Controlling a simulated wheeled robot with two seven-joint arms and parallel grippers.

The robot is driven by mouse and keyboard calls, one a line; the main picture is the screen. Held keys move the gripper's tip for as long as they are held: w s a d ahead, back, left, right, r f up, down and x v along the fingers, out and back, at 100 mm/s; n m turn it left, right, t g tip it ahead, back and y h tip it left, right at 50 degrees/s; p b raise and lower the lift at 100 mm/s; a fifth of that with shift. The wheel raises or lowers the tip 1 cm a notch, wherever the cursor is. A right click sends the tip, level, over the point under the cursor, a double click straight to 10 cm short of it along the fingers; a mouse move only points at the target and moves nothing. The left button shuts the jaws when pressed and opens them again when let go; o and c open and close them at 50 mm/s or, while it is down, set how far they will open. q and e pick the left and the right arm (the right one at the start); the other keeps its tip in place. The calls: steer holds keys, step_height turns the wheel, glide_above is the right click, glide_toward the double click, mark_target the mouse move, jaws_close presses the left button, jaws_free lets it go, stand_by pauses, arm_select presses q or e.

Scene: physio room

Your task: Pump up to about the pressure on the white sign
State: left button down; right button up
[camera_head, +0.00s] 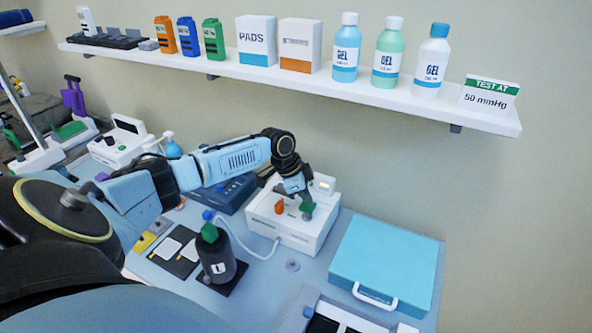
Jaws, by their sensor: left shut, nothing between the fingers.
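The white sign (488,98) with a green band stands at the right end of the wall shelf and reads "TEST AT 50 mmHg". A white device (291,234) stands on the bench with an orange knob (279,206), a green control (307,208) and a small lit display (323,186), too small to read. My left gripper (303,199) is shut and empty, pointing down at the green control; I cannot tell whether it touches. A pale hose (250,252) runs from the device toward a dark cylinder (217,263) marked "L" with a green top. My right gripper is out of view.
A light-blue case (388,262) with a white handle lies right of the device. A dark blue unit (226,195) stands behind my left arm. The shelf (400,101) above holds gel bottles, boxes and coloured packs. A dark-topped tray (335,317) sits at the front edge.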

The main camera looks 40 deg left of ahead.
mark_target(305, 205)
arm_select(q)
steer(key=shift+f+b, duration=1.1)
steer(key=shift+f, duration=0.8)
steer(key=shift+r, duration=0.25)
steer(key=shift+r+p, duration=2.1)
steer(key=shift+p, duration=0.05)
steer(key=shift+f+b, duration=1.45)
steer(key=shift+f, duration=0.55)
step_height(305, 205, up, 4)
steer(key=p, duration=0.3)
steer(key=shift+p, duration=0.4)
